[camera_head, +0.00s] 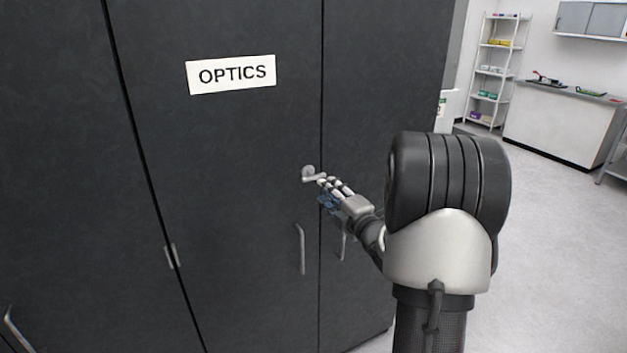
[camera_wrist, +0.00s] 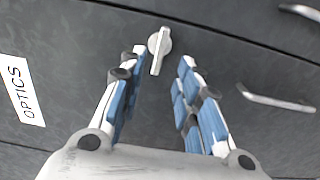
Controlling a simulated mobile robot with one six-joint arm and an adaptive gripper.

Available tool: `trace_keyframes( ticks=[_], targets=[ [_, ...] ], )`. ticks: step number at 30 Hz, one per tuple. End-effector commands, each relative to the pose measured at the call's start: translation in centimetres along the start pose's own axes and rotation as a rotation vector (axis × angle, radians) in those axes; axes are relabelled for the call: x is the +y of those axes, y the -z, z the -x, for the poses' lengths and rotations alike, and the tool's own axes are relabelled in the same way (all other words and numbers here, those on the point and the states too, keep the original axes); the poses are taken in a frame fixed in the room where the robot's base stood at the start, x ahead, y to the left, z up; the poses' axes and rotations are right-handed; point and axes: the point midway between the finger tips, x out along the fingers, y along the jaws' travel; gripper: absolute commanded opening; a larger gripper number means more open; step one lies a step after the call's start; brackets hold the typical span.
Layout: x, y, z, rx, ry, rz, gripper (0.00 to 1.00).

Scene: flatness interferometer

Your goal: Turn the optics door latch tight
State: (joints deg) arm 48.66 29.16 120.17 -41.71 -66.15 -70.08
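The optics door (camera_head: 215,180) is a dark grey cabinet door with a white OPTICS label (camera_head: 231,74), and it looks shut. The latch (camera_head: 308,172) is a small silver turn-knob with a lever, near the door's right edge. In the wrist view the latch (camera_wrist: 159,47) lies just beyond and between the fingertips, its lever pointing back toward my palm. My gripper (camera_head: 323,189) is at the latch in the head view. In the wrist view my gripper (camera_wrist: 160,60) is open, with blue-padded fingers on either side of the lever and a visible gap to each. Contact is not visible.
A vertical bar handle (camera_head: 300,249) sits below the latch, and another handle (camera_head: 342,246) is on the neighbouring door. The label (camera_wrist: 21,90) is at the left in the wrist view. Open floor (camera_head: 560,235) lies to the right, with a shelf (camera_head: 490,70) and counter (camera_head: 560,120) far back.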

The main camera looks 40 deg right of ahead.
Motion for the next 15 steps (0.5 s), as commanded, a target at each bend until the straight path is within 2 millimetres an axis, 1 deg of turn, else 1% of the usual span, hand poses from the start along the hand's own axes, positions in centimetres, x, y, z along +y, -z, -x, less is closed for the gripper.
trace_keyframes(
  ticks=[1,3,9,12,15],
  targets=[
    [-0.1,0.2,-1.2,0.004,-0.002,0.001,0.31],
    [-0.2,0.1,-2.8,0.003,0.0,0.001,0.31],
    [-0.1,0.1,-6.6,0.002,-0.001,0.0,0.31],
    [-0.1,0.1,-7.9,0.001,-0.001,0.0,0.31],
    [-0.1,0.1,-8.7,0.0,0.0,-0.001,0.31]
  ],
)
